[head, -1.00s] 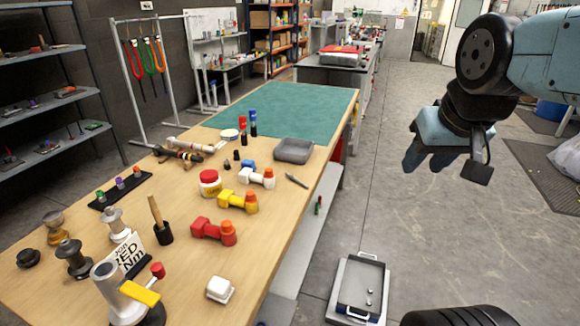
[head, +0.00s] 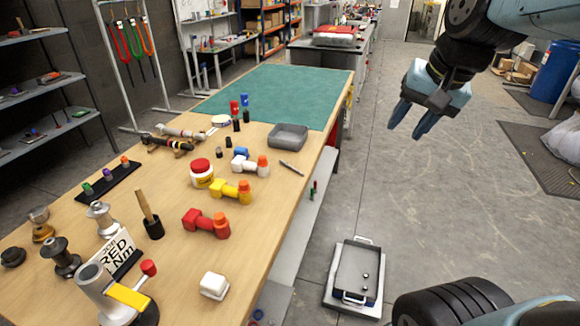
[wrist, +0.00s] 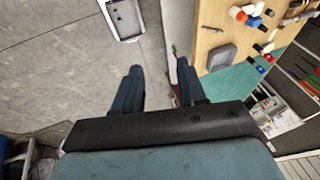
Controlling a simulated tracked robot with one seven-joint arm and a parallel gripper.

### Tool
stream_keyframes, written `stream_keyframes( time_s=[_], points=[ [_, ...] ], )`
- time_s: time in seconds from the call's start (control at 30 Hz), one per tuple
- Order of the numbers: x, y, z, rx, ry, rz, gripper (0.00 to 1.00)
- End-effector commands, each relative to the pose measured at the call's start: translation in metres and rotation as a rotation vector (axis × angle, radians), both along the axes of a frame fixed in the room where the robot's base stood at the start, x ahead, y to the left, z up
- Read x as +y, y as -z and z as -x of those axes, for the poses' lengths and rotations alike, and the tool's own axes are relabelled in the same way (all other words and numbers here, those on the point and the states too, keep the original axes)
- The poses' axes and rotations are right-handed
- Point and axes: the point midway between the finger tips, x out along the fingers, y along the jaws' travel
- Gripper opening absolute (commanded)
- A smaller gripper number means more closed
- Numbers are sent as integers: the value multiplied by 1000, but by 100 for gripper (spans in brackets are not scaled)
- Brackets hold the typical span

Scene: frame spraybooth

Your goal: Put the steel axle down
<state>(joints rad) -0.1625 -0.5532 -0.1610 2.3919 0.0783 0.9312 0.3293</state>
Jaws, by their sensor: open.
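My gripper (head: 408,124) hangs over the open floor to the right of the bench, its blue fingers apart and pointing down. In the wrist view the fingers (wrist: 158,88) are spread with nothing between them. A slim grey rod (head: 291,168) lies on the wooden bench top (head: 262,215) near its right edge, beside the grey bin; it may be the steel axle, but I cannot tell for sure. My gripper is well apart from it.
The grey bin (head: 288,136) and green mat (head: 275,92) are on the bench. Red (head: 206,223), yellow (head: 231,191) and white (head: 251,166) parts stand nearby. A metal tray (head: 357,272) with small pieces lies on the floor. The floor under my gripper is clear.

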Motion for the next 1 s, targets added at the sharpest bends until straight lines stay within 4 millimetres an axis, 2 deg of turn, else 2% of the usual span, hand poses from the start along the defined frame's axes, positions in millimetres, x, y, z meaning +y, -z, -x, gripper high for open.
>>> stream_keyframes(
  time_s=[0.03, 0.4, 0.7, 1.0],
  points=[
    [3, 3, -13, 40, 48, -41, 41],
    [32, 28, -102, 326, 529, -261, 41],
    [67, 64, -169, 501, 955, -300, 41],
    [113, 104, -227, 557, 1393, -270, 41]
  ],
)
